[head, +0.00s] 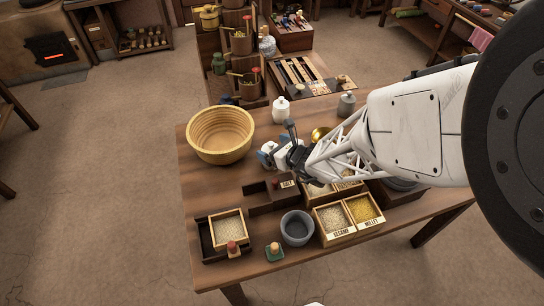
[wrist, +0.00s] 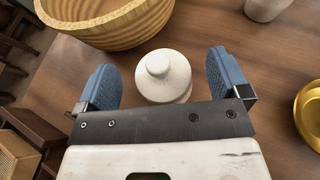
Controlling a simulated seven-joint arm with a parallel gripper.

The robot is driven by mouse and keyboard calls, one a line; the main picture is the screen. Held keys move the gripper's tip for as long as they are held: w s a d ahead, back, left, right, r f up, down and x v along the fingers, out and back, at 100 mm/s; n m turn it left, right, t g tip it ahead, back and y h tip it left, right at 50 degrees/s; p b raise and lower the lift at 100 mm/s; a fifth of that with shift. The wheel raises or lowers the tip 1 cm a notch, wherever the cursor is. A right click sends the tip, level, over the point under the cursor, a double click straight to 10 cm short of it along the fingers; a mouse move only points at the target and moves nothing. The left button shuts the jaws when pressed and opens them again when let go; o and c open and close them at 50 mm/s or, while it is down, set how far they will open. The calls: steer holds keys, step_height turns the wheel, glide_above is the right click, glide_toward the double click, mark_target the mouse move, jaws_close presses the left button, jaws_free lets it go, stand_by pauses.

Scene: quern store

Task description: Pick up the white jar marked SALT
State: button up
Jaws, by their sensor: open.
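A small white lidded jar (head: 280,110) with a round knob stands upright on the wooden table, right of the large basket. In the wrist view the white jar (wrist: 163,84) is seen from above, between the two blue fingers and just beyond the palm edge. No SALT marking is readable on the side that shows. My gripper (head: 268,153) is open and empty, on the near side of the jar in the head view. In the wrist view my gripper (wrist: 162,72) has a finger either side of the jar, with visible gaps; contact is not seen.
A ribbed tan basket (head: 220,133) stands close left of the jar. A grey lidded jar (head: 346,105) and a brass bowl (head: 320,135) are to the right. Grain boxes (head: 334,238), a grey bowl (head: 297,228) and dark trays (head: 262,201) fill the near side.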

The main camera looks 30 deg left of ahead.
steer(key=shift+x, duration=0.8)
steer(key=c, duration=1.5)
steer(key=shift+c, duration=0.3)
steer(key=shift+r, duration=5.05)
